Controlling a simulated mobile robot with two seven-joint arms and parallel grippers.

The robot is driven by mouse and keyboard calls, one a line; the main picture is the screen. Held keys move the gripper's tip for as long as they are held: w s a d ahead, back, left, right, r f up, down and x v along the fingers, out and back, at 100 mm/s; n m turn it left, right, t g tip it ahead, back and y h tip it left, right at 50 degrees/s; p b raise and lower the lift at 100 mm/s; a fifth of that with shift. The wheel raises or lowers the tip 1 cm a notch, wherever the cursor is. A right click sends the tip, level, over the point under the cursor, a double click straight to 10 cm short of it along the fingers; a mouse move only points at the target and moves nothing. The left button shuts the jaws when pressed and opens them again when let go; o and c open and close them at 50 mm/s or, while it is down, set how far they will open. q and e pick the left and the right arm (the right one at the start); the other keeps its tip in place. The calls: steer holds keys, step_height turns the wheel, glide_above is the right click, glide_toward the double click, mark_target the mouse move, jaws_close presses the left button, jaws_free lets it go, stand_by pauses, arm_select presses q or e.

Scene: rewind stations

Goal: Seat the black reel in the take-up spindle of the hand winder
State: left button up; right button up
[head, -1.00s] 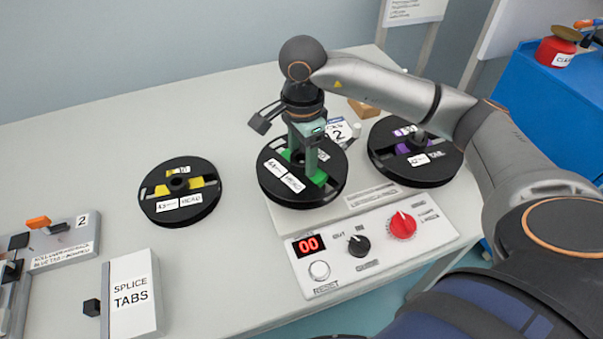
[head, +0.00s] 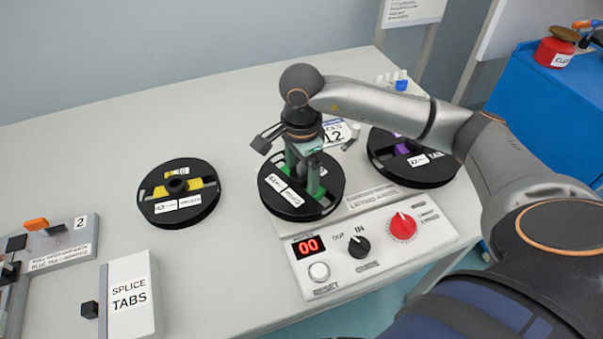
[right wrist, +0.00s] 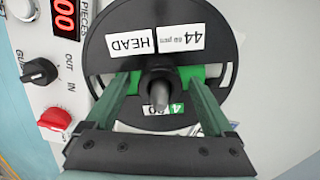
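The black reel (head: 275,207) with green inserts and white labels is on the left side of the hand winder (head: 400,256). My right gripper (head: 304,190) is above it, pointing down, with its fingers on either side of the reel's hub. In the right wrist view the black reel (right wrist: 105,45) lies flat across the picture. The fingers of my right gripper (right wrist: 160,78) close in on its dark hub. A grey spindle tip (right wrist: 160,95) stands up through the hub. The reel's underside is hidden, so its contact with the winder cannot be seen. My left gripper is out of view.
A reel with purple inserts (head: 439,174) sits on the winder's right side. A reel with yellow inserts (head: 180,213) lies on the table to the left. A splice tabs box (head: 131,297) and a splicer (head: 66,244) are further left. A blue cabinet (head: 545,105) stands at right.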

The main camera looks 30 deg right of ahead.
step_height(320, 180, up, 12)
steer(key=shift+r+p, duration=0.15)
steer(key=shift+p, duration=0.3)
stand_by(0.7)
